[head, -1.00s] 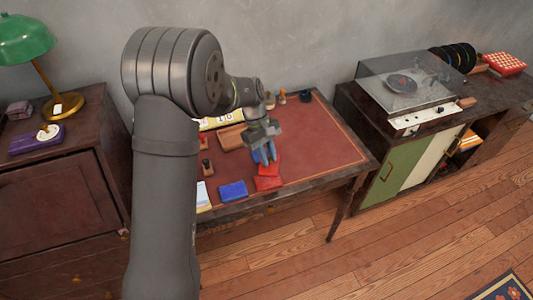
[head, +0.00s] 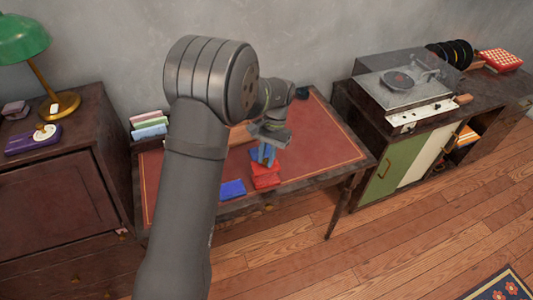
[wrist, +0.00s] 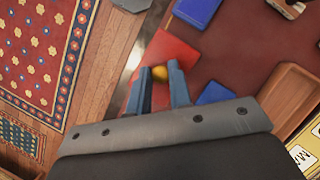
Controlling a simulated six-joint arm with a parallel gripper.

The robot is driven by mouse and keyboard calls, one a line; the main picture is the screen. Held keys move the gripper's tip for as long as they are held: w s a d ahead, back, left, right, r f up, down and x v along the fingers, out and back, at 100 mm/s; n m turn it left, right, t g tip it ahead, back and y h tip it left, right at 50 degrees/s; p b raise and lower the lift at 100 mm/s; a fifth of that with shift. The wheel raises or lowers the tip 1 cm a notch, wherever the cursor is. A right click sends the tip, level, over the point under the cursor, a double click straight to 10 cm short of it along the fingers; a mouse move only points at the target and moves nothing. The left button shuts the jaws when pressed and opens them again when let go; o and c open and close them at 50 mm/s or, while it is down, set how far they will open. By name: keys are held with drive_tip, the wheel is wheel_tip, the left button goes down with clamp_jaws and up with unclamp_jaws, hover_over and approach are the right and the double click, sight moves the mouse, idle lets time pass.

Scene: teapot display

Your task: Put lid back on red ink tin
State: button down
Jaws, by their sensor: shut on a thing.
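My gripper (head: 265,155) is over the front part of the desk, pointing down. In the wrist view its two blue fingers (wrist: 159,88) stand on either side of a small yellow knob (wrist: 158,74), shut on it. The knob appears to belong to a red lid (wrist: 148,92). Red surfaces show around and beyond the fingers. In the head view the red ink tin (head: 265,182) is directly below the fingers, near the front edge. Lid and tin overlap in both views, so I cannot tell whether they touch.
A blue tin (head: 232,189) lies left of the red one, also in the wrist view (wrist: 196,10). Another blue piece (wrist: 215,93) is close beside the fingers. A brown wooden tray (wrist: 288,95) is farther back. The desk's right side (head: 325,150) is clear.

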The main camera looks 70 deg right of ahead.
drive_tip(key=shift+f, duration=2.5)
drive_tip(key=shift+f, duration=0.15)
drive_tip(key=c, duration=0.7)
unclamp_jaws()
drive_tip(key=shift+c, duration=0.2)
drive_tip(key=shift+r, duration=3.55)
drive_tip(key=shift+c, duration=0.5)
